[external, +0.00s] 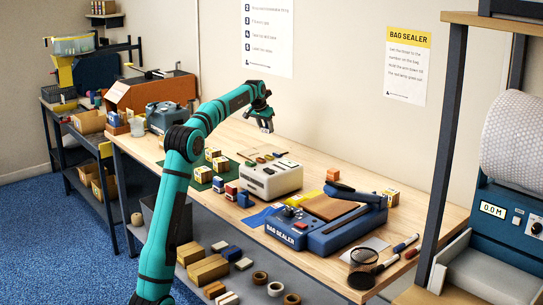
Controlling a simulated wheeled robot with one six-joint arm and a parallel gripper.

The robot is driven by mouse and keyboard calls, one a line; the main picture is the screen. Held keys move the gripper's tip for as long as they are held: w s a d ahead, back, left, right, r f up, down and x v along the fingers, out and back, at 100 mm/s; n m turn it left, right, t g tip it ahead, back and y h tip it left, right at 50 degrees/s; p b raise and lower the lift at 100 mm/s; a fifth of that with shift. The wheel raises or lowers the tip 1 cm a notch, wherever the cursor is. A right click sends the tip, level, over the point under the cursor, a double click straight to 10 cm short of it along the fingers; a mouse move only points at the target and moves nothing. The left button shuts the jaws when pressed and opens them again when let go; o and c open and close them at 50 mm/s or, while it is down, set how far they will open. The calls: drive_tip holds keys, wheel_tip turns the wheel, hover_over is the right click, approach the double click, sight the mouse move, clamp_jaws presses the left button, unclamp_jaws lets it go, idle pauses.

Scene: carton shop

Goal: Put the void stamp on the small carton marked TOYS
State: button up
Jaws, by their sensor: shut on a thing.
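My gripper (264,118) is raised above the workbench, near the wall and above the white machine. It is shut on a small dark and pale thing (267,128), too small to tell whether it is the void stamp. My gripper is well apart from the cartons.
A white machine (270,179) stands right of the cartons. The blue bag sealer (300,238) sits further right. An orange block (333,175) and another carton (392,197) are behind it.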

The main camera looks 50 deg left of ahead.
drive_tip(key=s+a+r+n+y, duration=0.1)
drive_tip(key=s+a+n, duration=0.1)
drive_tip(key=s+a, duration=1)
drive_tip(key=s+a+r+n+g, duration=0.1)
drive_tip(key=s+a+n, duration=0.1)
drive_tip(key=s+a, duration=1.05)
drive_tip(key=s+a+r+n+y, duration=0.15)
drive_tip(key=s+a, duration=0.55)
drive_tip(key=a, duration=1)
drive_tip(key=shift+n, duration=0.45)
drive_tip(key=shift+w+f, duration=0.15)
drive_tip(key=shift+f, duration=2.2)
drive_tip(key=shift+w+f, duration=0.1)
drive_tip(key=shift+f, duration=2.2)
drive_tip(key=shift+f, duration=0.1)
drive_tip(key=o, duration=1)
drive_tip(key=v, duration=1.2)
drive_tip(key=shift+a+r, duration=0.2)
